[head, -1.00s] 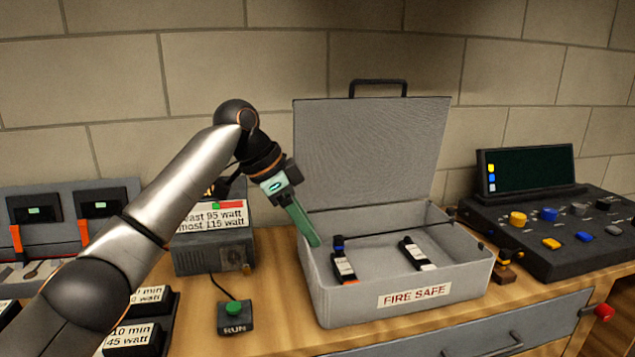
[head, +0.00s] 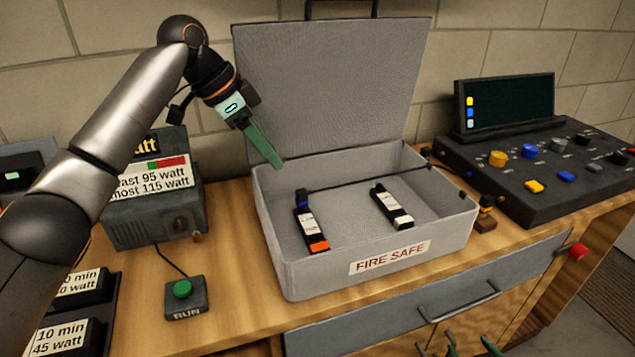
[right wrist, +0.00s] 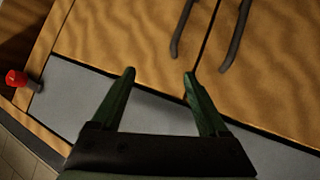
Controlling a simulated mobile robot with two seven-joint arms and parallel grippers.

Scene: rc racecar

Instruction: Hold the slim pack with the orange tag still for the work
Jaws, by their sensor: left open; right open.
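The slim pack with the orange tag (head: 308,225) is a dark pack with a white label and an orange end. It lies in the left part of the open grey FIRE SAFE box (head: 290,278). A dark blue piece sits at its far end, where a thin black lead starts. My left gripper (head: 278,163) is open and empty, above the box's back left, apart from the pack. My right gripper (head: 467,340) shows at the bottom edge of the head view, in front of the drawer. In the right wrist view its green fingers (right wrist: 159,73) are spread with nothing between them.
A second slim pack (head: 391,206) with a white end lies at right in the box. The raised lid (head: 330,90) stands behind. A RUN button (head: 183,292) and a labelled unit (head: 150,215) are left; a control console (head: 560,170) is right. A drawer handle (head: 458,303) sticks out in front.

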